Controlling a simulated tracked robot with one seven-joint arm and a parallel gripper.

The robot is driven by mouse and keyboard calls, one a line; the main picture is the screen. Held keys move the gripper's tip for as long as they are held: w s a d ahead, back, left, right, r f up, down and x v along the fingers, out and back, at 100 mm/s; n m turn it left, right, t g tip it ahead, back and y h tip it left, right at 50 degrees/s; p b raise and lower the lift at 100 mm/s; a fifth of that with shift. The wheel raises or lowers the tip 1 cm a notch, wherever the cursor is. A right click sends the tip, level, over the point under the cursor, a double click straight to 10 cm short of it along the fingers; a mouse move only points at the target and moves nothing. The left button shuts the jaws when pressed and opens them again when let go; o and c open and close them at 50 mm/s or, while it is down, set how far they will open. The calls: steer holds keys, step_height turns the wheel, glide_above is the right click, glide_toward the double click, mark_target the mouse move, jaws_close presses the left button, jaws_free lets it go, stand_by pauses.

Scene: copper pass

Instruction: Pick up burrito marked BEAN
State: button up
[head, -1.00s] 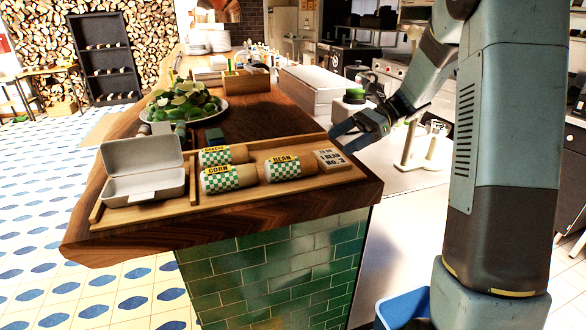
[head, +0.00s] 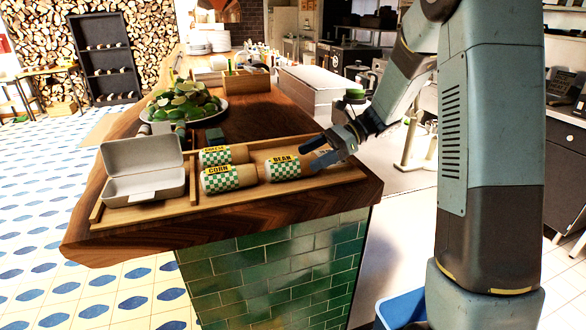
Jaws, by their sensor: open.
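The burrito marked BEAN (head: 284,170) lies on the right side of a wooden tray (head: 230,200), wrapped in brown paper with a green-and-white checkered band and yellow label. The CORN burrito (head: 224,179) lies to its left, and a third burrito (head: 215,156), its label partly hard to read, lies behind CORN. My gripper (head: 316,151) is open and empty, just right of the BEAN burrito, its fingers pointing left near the burrito's right end. Whether a finger touches it I cannot tell. The order card at the tray's right is hidden behind my gripper.
An open grey box (head: 145,180) stands in the tray's left part, past a wooden divider (head: 192,180). Behind are a plate of limes (head: 184,103), a small green block (head: 214,135) and a wooden holder (head: 246,82). The counter's front edge is close to the tray.

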mark_target(299, 162)
steer(key=x, duration=0.4)
steer(key=shift+a+f, duration=0.1)
steer(key=shift+a, duration=0.15)
steer(key=c, duration=1.3)
